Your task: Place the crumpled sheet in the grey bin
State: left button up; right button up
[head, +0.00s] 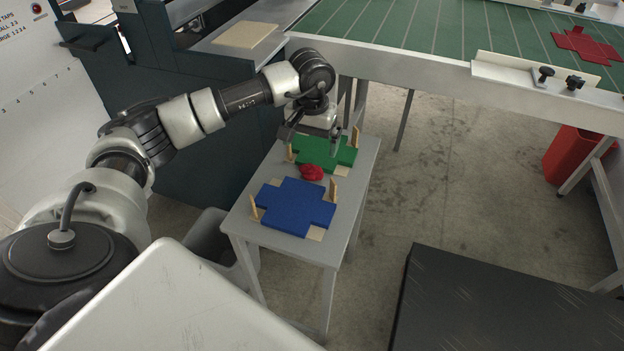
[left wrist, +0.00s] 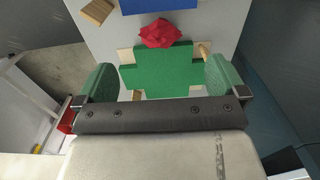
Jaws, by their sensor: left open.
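The crumpled sheet (head: 312,172) is a small red wad on the small grey table (head: 234,221), between a green cross-shaped stack (head: 341,152) and a blue one (head: 295,206). In the left wrist view the crumpled sheet (left wrist: 160,32) lies at the edge of the green stack, beyond the fingers. My left gripper (head: 315,143) is open and empty above the green stack; its fingers are spread wide in the left wrist view (left wrist: 158,82). The grey bin (head: 207,238) stands on the floor left of the table, partly hidden by the table and my arm. My right gripper is not in view.
Upright wooden pegs (head: 335,190) stand around both stacks. A dark machine cabinet (head: 190,130) stands behind left. A green-topped bench (head: 420,35) runs along the back, with a red bin (head: 572,158) at right. A black slab (head: 500,305) is at front right.

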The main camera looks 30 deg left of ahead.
aim_at(311, 167)
pick_arm(q)
notch_tip(311, 167, down, 9)
jog(key=shift+w+a+f, duration=0.1)
jog(key=shift+a, duration=0.05)
dwell(0.4)
jog(key=shift+c, duration=0.5)
jog(key=c, duration=1)
jog(key=shift+o, duration=0.2)
jog(key=shift+r, duration=0.2)
